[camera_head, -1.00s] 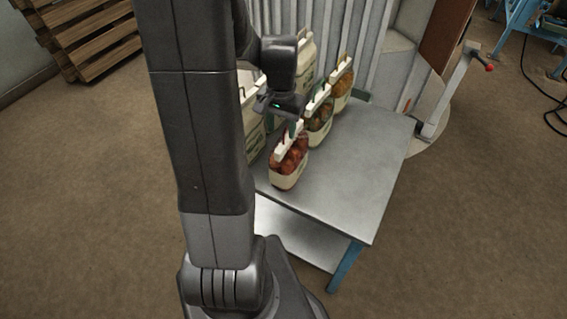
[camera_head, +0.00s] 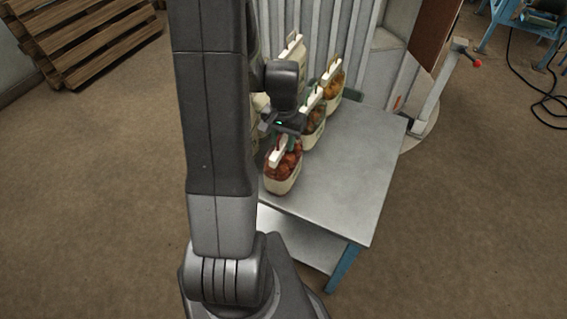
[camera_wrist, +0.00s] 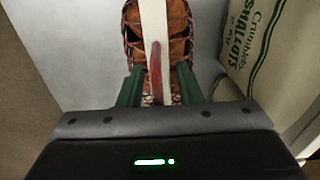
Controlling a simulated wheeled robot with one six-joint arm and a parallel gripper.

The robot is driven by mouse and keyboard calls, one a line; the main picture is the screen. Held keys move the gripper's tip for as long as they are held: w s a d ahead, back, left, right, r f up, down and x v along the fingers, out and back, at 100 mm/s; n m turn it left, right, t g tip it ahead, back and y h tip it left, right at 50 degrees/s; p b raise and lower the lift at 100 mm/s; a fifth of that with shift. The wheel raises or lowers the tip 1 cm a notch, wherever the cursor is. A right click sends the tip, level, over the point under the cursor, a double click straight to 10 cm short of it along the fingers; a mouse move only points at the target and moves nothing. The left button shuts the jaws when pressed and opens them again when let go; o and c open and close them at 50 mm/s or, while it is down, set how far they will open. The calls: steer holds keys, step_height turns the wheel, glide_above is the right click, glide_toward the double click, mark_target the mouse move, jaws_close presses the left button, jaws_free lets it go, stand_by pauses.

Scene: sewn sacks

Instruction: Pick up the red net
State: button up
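The red net (camera_head: 283,172) stands upright at the front left of the small grey table. It holds reddish bulbs and has a pale band and a white top strip. My gripper (camera_head: 284,143) is just above it and hides part of its top. In the wrist view the net (camera_wrist: 177,25) shows orange-brown with dark red mesh. Its white strip runs between my two green fingers (camera_wrist: 158,84). The fingers are apart, with a gap on each side of the strip.
Other nets with greenish (camera_head: 313,128) and orange (camera_head: 332,84) contents stand behind on the table (camera_head: 345,180). A pale sack lettered "SHALLOTS" (camera_wrist: 262,45) is close on the right in the wrist view. The table's right side is clear. A corrugated metal wall (camera_head: 345,45) rises behind.

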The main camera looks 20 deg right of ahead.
jaws_close()
stand_by(1.2)
